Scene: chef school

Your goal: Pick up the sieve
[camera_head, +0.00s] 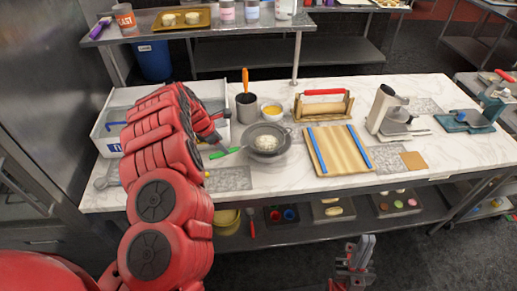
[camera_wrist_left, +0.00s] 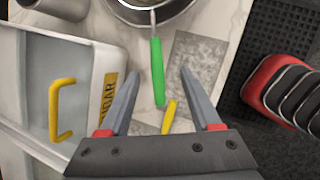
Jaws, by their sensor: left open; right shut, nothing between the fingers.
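The sieve (camera_head: 266,139) is a round grey one with a green handle (camera_head: 226,152) that points left. It sits over a metal bowl on the marble counter and seems to have something whitish inside. In the left wrist view the green handle (camera_wrist_left: 157,60) lies between my open fingers, with part of the sieve's rim at the top edge. My left gripper (camera_wrist_left: 160,73) is open and empty, and I cannot tell its height above the handle. In the head view it is partly hidden by my red arm. My right gripper (camera_head: 358,243) is shut and empty, low in front of the counter.
A white sugar bin (camera_wrist_left: 95,45) with a yellow handle stands left of the sieve. A wooden board (camera_head: 338,148) with blue strips lies to the right. A pot (camera_head: 246,108) with an orange-handled tool and a bowl (camera_head: 272,111) of yellow content stand behind.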

